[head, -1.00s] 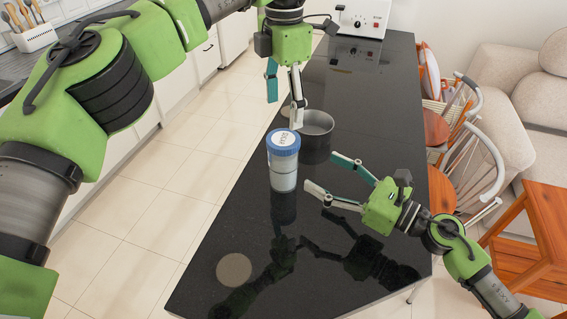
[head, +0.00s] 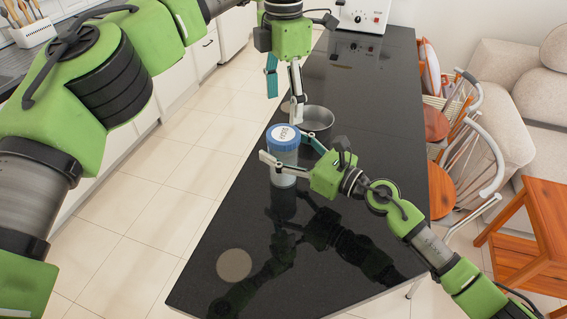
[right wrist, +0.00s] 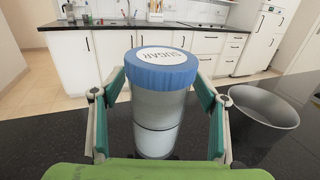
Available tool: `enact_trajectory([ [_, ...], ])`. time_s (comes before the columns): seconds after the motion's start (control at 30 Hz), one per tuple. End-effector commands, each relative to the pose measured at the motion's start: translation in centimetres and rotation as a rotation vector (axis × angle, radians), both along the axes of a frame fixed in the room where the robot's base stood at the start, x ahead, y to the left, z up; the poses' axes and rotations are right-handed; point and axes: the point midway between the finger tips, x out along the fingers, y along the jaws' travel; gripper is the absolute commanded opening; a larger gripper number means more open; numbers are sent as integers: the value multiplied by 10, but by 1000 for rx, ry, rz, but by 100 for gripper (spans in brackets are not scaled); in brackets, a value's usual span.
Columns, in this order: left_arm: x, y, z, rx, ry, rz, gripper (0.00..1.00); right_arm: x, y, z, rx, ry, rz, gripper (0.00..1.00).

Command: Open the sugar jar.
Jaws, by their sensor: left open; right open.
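The sugar jar (head: 283,160) stands upright on the black counter, a clear body with pale contents and a blue lid (head: 283,137) marked SUGAR. In the right wrist view the jar (right wrist: 157,115) is between the fingers, its blue lid (right wrist: 161,70) on top. My right gripper (head: 287,152) is open around the jar's body, below the lid, with a finger on each side; whether they touch it I cannot tell. My left gripper (head: 284,92) is open and empty, pointing down above and behind the jar.
A grey metal pot (head: 318,121) stands close behind the jar, to its right. A round pale disc (head: 234,265) shows on the counter (head: 350,215) near its front left. A white appliance (head: 364,17) stands at the far end. Chairs line the right side.

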Motion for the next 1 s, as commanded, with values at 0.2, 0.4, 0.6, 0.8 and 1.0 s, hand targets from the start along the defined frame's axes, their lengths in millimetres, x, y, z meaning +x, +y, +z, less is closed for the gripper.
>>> enact_trajectory([
  [0.2,0,0,0,0,0,0,67,0,0,0,0,0,0,38],
  [0.4,0,0,0,0,0,-2,67,0,0,0,0,0,0,0],
  [0.6,-1,-1,0,3,0,-118,67,0,-1,0,0,0,0,0],
  [0.8,-2,-3,0,8,2,-447,67,0,-1,0,0,0,0,0],
  [1.0,-2,-3,0,7,4,-802,67,0,-1,0,0,0,0,0],
])
